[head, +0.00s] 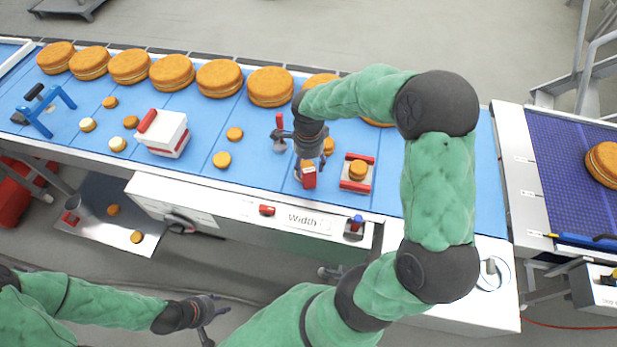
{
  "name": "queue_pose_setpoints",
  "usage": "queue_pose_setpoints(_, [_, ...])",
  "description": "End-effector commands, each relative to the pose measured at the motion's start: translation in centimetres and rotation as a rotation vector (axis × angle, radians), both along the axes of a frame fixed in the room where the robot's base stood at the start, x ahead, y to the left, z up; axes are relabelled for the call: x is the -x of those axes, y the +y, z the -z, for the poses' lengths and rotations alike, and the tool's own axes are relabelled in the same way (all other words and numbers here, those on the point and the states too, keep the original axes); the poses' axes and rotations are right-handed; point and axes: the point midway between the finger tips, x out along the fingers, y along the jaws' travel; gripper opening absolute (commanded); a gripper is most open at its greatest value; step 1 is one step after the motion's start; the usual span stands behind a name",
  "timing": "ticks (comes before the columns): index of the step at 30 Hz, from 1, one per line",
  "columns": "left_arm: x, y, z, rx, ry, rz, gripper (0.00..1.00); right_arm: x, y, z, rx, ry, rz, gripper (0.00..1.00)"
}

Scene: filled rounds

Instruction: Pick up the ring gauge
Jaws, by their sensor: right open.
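I cannot tell for sure which thing is the ring gauge. A white plate with red bars (347,184) lies on the blue belt with a small round on it, just right of my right gripper. A small red block (309,178) sits at the belt's front edge, right below that gripper. A grey piece with a red upright handle (280,121) stands just left of it. My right gripper (300,165) is open and low over the belt; its wrist and arm hide part of the view. My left gripper (216,311) is open and empty, low in front of the machine.
Large filled rounds (219,78) line the belt's back, with several small rounds (222,159) in front. A white box with a red top (163,136) and a blue frame (45,110) stand left. A grey tray (101,230) hangs front left. A purple belt (570,150) is at right.

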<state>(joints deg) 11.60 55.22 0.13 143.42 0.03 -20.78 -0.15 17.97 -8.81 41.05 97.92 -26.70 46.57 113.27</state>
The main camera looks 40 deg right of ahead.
Motion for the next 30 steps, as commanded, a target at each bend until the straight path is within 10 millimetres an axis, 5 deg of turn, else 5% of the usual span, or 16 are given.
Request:
queue_pose_setpoints(9, [0.0,0.0,0.5,0.000,0.000,0.000,0.40,0.6,0.0,4.2,-0.001,0.003,-0.001,0.58])
queue_pose_setpoints(18, [0.0,0.0,0.5,0.000,0.000,0.000,0.40,0.5,0.0,4.6,-0.001,0.001,0.000,0.58])
queue_pose_setpoints(24, [0.0,0.0,0.5,0.000,0.000,0.000,0.40,0.5,0.0,4.5,-0.001,0.001,0.000,0.04])
queue_pose_setpoints(30, [0.0,0.0,0.5,0.000,0.000,0.000,0.40,0.5,0.0,4.5,-0.001,0.001,0.000,0.00])
